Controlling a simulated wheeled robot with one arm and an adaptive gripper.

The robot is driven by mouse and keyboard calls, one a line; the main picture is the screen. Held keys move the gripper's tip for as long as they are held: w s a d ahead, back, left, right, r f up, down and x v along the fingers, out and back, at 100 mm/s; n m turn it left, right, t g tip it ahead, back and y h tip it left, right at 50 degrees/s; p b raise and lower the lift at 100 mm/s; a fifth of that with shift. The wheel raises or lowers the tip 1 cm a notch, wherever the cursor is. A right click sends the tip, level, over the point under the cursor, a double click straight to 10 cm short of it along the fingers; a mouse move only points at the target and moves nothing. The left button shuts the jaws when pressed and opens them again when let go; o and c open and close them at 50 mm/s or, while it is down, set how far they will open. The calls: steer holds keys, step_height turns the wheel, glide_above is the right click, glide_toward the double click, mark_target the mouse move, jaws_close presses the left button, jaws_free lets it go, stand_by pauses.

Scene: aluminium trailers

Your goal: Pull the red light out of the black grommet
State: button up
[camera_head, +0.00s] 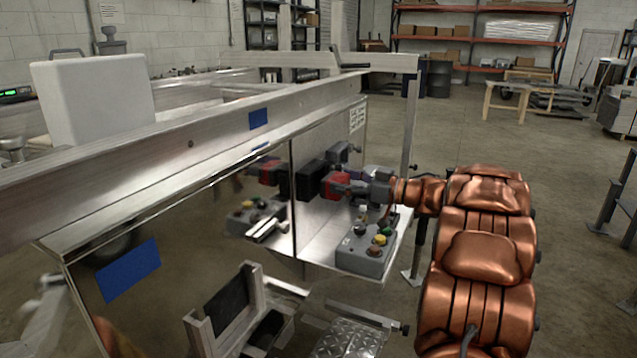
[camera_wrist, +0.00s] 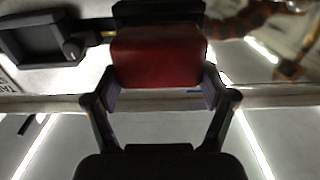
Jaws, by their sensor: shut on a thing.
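The red light (camera_head: 335,186) is a small red block at the mirror-like metal panel of the trailer. In the wrist view the red light (camera_wrist: 157,56) fills the space between my two fingers. The black grommet (camera_head: 309,180) is a dark block directly behind the light, against the panel. In the wrist view the grommet (camera_wrist: 158,12) shows at the top edge, right up against the light. I cannot tell how deep the light sits in it. My gripper (camera_head: 349,187) is shut on the red light from the right; its fingers (camera_wrist: 159,88) press on both sides.
A grey control box (camera_head: 364,249) with coloured buttons sits on the ledge below my gripper. A black bracket-like part (camera_wrist: 40,42) stands left of the grommet. The polished panel (camera_head: 190,235) mirrors the light and box. Open floor (camera_head: 470,135) lies behind my arm.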

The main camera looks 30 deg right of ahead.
steer(key=shift+p+v, duration=1.35)
steer(key=shift+v, duration=1.25)
steer(key=shift+s+d, duration=0.2)
steer(key=shift+s, duration=0.15)
